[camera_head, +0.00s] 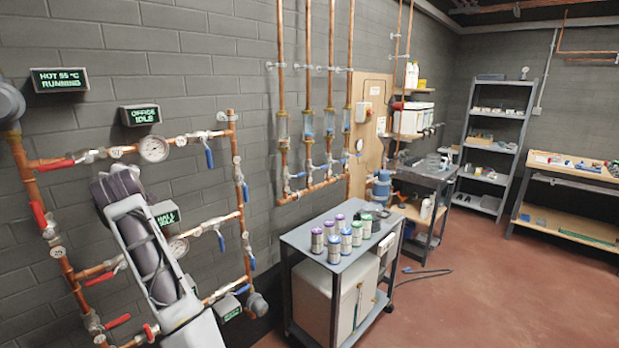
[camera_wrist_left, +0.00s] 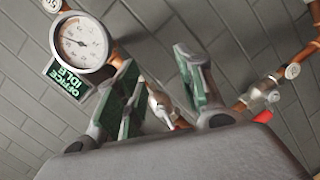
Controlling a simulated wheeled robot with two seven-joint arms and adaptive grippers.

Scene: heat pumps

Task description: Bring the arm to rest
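My left arm (camera_head: 150,254), white and dark purple, rises in front of the copper pipework at the left of the head view. Its gripper is hidden there behind the arm. In the left wrist view my left gripper (camera_wrist_left: 157,60) has its green-padded fingers apart. A metal valve fitting (camera_wrist_left: 160,103) shows between and beyond the fingers; I see no grip on it. A round gauge (camera_wrist_left: 82,42) and the green OFFICE IDLE sign (camera_wrist_left: 68,80) are beside the left finger. The same sign (camera_head: 140,115) and gauge (camera_head: 154,148) show in the head view. My right gripper is not in view.
Copper pipes with red handles (camera_head: 57,164) and blue handles (camera_head: 209,157) surround my left arm closely. A grey cart (camera_head: 297,239) with several cans stands right of the pipes. Shelves (camera_head: 495,135) stand at the back.

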